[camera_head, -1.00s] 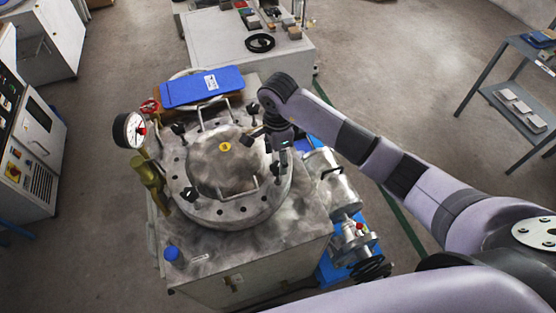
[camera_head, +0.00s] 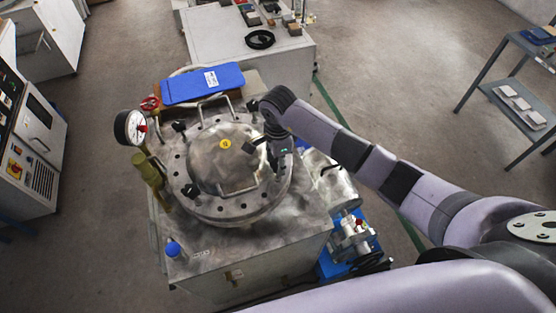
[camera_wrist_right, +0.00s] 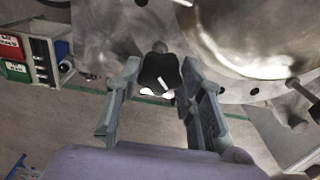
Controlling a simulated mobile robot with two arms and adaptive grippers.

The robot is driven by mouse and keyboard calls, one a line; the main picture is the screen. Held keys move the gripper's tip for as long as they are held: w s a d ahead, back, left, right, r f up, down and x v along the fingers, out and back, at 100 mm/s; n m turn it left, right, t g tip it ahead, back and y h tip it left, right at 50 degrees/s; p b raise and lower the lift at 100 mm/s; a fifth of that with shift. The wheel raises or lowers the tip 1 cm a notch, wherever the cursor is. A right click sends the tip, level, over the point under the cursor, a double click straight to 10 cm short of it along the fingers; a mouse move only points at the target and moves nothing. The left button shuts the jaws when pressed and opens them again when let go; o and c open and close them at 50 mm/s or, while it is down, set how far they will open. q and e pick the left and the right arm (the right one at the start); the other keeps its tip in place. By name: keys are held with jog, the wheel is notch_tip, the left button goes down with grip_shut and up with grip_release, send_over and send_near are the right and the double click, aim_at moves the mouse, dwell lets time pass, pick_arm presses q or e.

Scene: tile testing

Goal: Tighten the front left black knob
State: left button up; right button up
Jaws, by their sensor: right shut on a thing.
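The round metal vessel lid (camera_head: 222,160) sits on a steel cabinet, with a bolted flange around it and black knobs along its rim. One black knob (camera_head: 191,190) is at the rim's lower left, and another (camera_head: 180,127) is at its upper left. My right gripper (camera_head: 281,152) is at the right side of the rim, pointing down. In the right wrist view its two fingers stand on either side of a black lobed knob (camera_wrist_right: 160,71) and are shut on it. My arm partly hides this knob in the head view. My left gripper is not in view.
A pressure gauge (camera_head: 130,127) and a brass valve (camera_head: 148,170) stand left of the lid. A metal cylinder (camera_head: 330,183) is to the right. Handles (camera_head: 238,190) rise from the lid.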

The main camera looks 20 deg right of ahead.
jog(key=c, duration=0.6)
jog(key=shift+o, duration=0.2)
jog(key=shift+f+m+b, duration=0.15)
jog(key=shift+m+b, duration=1.05)
jog(key=shift+b, duration=0.05)
jog(key=m+b, duration=0.2)
jog(key=m, duration=0.2)
jog(key=m+b, duration=0.2)
jog(key=m, duration=0.3)
jog(key=shift+m+b, duration=0.4)
jog(key=m+b, duration=0.1)
jog(key=m, duration=0.4)
jog(key=shift+m+b, duration=0.3)
jog(key=shift+b, duration=0.05)
jog(key=shift+r, duration=0.2)
